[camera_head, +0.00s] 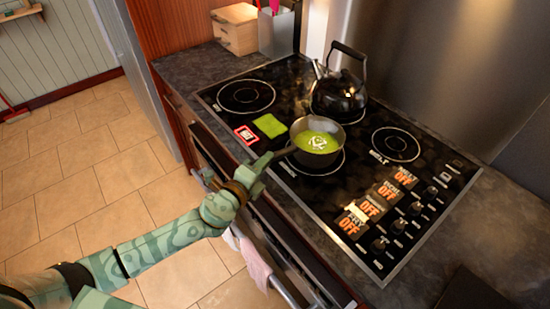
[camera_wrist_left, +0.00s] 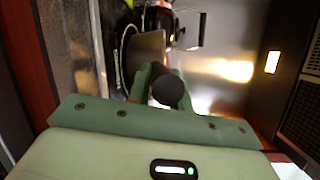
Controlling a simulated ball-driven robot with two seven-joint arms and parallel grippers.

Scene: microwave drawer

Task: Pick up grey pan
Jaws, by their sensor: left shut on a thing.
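The grey pan (camera_head: 318,151) holds green soup with a pale swirl and sits upright at the front of the black stovetop; I cannot tell whether it touches the burner. Its handle points left toward the front edge. My left gripper (camera_head: 277,156) is shut on that handle. In the left wrist view, the round dark end of the pan handle (camera_wrist_left: 167,89) sits between the fingers of my left gripper (camera_wrist_left: 163,84), and part of the grey pan body (camera_wrist_left: 147,48) shows beyond. My right gripper is not in view.
A black kettle (camera_head: 339,92) stands on the burner behind the pan. A green cloth or pad (camera_head: 269,125) and a red-framed label (camera_head: 246,135) lie left of it. Knobs (camera_head: 379,243) line the right side. Towels (camera_head: 254,262) hang on the oven rail.

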